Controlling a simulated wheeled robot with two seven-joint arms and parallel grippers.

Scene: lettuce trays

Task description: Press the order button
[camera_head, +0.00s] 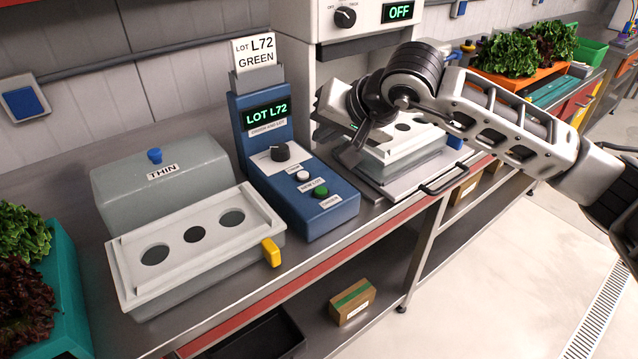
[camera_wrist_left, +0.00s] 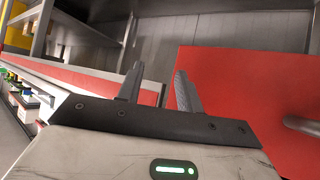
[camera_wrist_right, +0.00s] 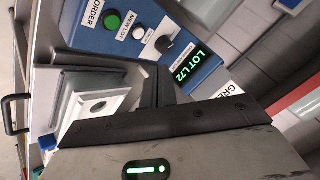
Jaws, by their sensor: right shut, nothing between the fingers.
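The order button is the green button (camera_head: 321,192) on the blue console (camera_head: 325,215), beside an ORDER label. It also shows in the right wrist view (camera_wrist_right: 112,20), near its top edge. A white button (camera_head: 302,175) with a NEW LOT label sits above it, and a black dial (camera_head: 280,152) above that. My right gripper (camera_head: 350,157) is shut and empty, to the right of the console, apart from the button. My left gripper (camera_wrist_left: 158,85) is open and empty in the left wrist view; it is out of the head view.
A grey box marked THIN (camera_head: 150,185) and a white tray with holes (camera_head: 130,290) stand left of the console. Another holed tray (camera_head: 385,160) sits under the machine (camera_head: 345,45) showing OFF, near my right gripper. Lettuce crates (camera_head: 75,290) (camera_head: 515,82) flank the bench.

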